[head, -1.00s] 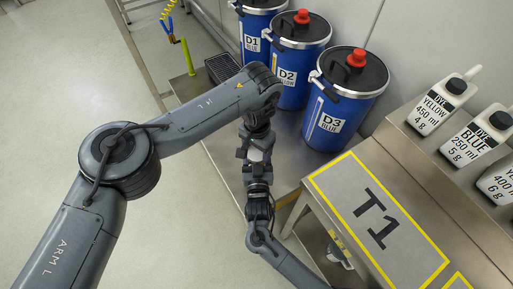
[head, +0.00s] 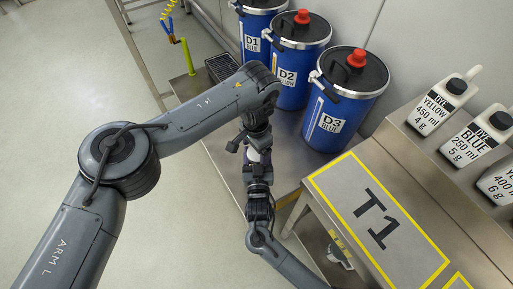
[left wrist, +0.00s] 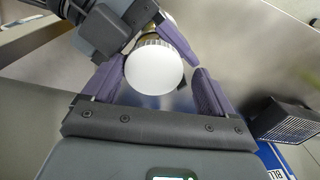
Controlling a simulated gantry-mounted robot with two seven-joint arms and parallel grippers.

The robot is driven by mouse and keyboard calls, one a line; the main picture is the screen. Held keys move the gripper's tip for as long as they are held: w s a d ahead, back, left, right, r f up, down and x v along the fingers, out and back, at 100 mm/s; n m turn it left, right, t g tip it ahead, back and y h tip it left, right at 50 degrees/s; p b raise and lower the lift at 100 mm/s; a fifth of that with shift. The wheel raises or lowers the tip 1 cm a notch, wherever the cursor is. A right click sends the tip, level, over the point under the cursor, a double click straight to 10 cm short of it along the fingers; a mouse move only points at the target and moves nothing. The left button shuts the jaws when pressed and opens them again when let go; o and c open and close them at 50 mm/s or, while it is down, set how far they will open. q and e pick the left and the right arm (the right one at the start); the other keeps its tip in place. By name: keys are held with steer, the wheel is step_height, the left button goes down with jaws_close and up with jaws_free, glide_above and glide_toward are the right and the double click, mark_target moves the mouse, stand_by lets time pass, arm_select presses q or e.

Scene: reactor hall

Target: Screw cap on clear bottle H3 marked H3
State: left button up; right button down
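My left gripper (head: 258,148) hangs below my left forearm over the steel bench and is small and partly hidden in the head view. In the left wrist view its two purple fingers (left wrist: 160,82) stand apart on either side of a round white cap (left wrist: 153,68). A gap shows between the cap and the right finger; the left finger is close to the cap. A yellowish part of the bottle (left wrist: 150,30) shows behind the cap. My right gripper (head: 259,183) faces the left one; its dark jaws (left wrist: 118,25) are at the bottle. The H3 marking is hidden.
Blue drums D1 (head: 257,22), D2 (head: 297,70) and D3 (head: 338,105) stand along the wall. White dye bottles (head: 443,105) stand on the shelf at right. The T1 area (head: 375,215) is bare. A dark grated box (head: 222,67) is near D1.

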arm_select(q)
steer(key=shift+s+d+f, duration=0.1)
steer(key=shift+s+d, duration=0.25)
stand_by(0.3)
steer(key=shift+r, duration=0.75)
steer(key=shift+w+a+r, duration=0.1)
steer(key=shift+r, duration=1.45)
steer(key=shift+w+a+r, duration=0.1)
steer(key=shift+c, duration=0.3)
steer(key=shift+r+n, duration=1.7)
steer(key=shift+f, duration=0.15)
